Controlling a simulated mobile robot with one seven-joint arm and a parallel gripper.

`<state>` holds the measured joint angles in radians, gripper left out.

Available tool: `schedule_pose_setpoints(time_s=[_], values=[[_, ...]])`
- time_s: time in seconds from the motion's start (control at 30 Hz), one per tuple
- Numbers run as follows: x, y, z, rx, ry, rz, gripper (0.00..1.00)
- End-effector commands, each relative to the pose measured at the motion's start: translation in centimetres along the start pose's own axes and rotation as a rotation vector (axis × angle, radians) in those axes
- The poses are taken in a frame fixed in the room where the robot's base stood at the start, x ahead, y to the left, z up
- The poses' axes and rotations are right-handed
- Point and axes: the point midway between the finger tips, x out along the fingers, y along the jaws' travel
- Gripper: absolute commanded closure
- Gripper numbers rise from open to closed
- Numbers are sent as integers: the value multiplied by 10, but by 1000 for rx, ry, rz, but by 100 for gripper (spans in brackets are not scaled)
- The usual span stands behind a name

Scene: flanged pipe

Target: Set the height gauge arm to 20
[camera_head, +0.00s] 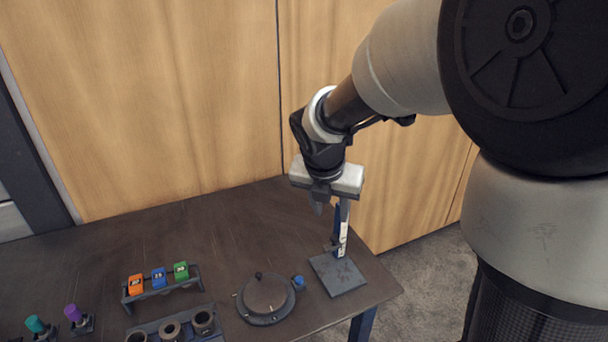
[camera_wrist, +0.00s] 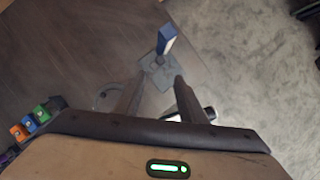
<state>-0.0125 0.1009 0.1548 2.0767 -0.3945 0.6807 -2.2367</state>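The height gauge stands near the right end of the dark table. Its grey square base (camera_head: 338,276) carries an upright post with a white scale face (camera_head: 344,232). A small dark arm (camera_head: 331,247) sticks out to the left low on the post. The scale marks are too small to read. My gripper (camera_head: 318,207) is above and slightly left of the gauge, pointing down. In the wrist view, its fingers (camera_wrist: 160,86) are spread with nothing between them. Beyond the fingertips show the gauge's grey base (camera_wrist: 158,74) and blue post (camera_wrist: 167,36).
Farther left are a rack with orange, blue (camera_head: 159,277) and green tags, cylindrical holders (camera_head: 171,331), and teal and purple-topped pieces (camera_head: 73,314). The table's right edge is close.

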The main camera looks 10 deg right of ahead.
Motion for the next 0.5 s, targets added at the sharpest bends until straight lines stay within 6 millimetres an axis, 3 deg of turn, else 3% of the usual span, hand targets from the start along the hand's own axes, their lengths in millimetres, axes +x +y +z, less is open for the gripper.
schedule_pose_setpoints(time_s=[0.03,0.2,0.5], values=[[15,-1,-2,0,5,-3,63],[53,-1,-2,1,4,-3,63],[108,-1,-2,2,2,-1,63]])
